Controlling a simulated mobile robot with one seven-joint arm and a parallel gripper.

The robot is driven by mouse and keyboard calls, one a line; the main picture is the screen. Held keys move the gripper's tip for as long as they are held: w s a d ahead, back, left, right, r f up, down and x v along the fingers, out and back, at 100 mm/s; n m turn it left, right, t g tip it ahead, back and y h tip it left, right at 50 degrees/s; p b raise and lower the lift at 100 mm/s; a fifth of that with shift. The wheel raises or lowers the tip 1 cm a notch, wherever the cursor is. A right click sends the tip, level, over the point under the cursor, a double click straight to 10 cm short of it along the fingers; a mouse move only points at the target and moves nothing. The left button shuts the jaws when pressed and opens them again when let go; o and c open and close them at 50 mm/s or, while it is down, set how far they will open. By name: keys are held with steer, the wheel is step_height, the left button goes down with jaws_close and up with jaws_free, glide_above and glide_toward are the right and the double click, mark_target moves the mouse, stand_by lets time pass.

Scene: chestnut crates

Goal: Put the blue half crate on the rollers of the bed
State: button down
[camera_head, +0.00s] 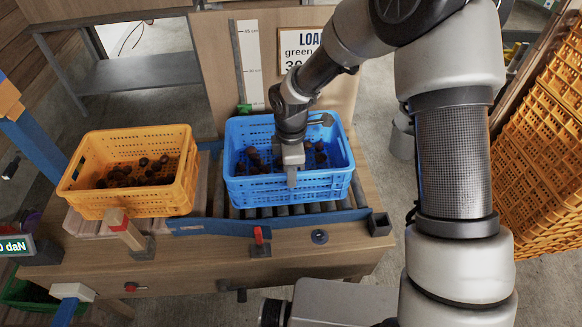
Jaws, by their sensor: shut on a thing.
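The blue half crate (240,187) is at the middle of the bed, with several dark brown chestnuts inside. Its front shows two tiers, and I cannot tell whether a second blue crate is under it. The rollers (328,208) of the bed show as dark bars below its near side. The crate looks level; whether its base touches the rollers is hidden. My gripper (291,178) points down over the crate's near wall and is shut on its rim. My wrist hides part of the inside.
An orange crate (125,203) of chestnuts stands left of the blue one. A blue rail (215,226) and a red lever (259,237) edge the bed's front. A board with a scale (249,60) rises behind. Orange crates (530,170) are stacked at right.

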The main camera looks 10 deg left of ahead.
steer(key=shift+w+f, duration=0.15)
steer(key=shift+f, duration=0.25)
steer(key=c, duration=1.8)
jaws_free()
steer(key=shift+s+f, duration=0.1)
steer(key=shift+s, duration=0.1)
steer(key=shift+c, duration=0.2)
